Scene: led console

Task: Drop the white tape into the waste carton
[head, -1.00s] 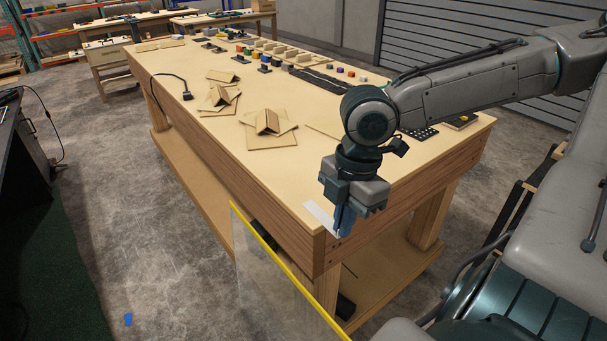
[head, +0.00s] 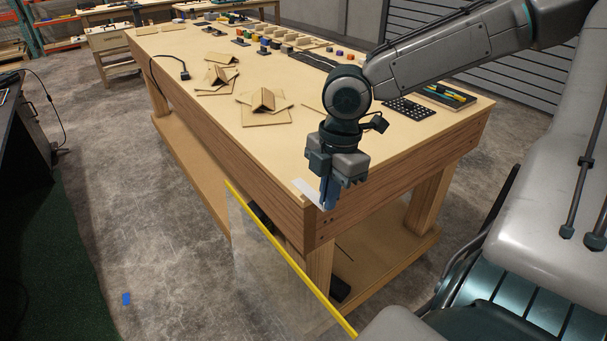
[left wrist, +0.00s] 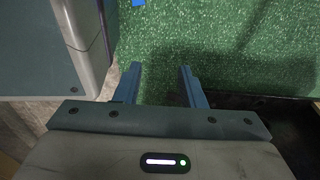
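A flat white strip, which looks like the white tape (head: 306,191), shows at the near corner of the wooden workbench (head: 285,155). One end meets the fingers of my right gripper (head: 328,194). The gripper points down at that corner, its blue fingers seen almost edge-on. I cannot tell whether they are closed on the strip or just beside it. My left gripper (left wrist: 160,72) is open and empty in the left wrist view, above green flooring. It is outside the head view. I see no waste carton.
A clear panel with a yellow edge (head: 290,258) stands in front of the bench. Cardboard pieces (head: 262,104), a black cable (head: 184,74) and small coloured parts lie on the bench. A blue patch (head: 126,298) is on the floor. Open concrete floor lies at left.

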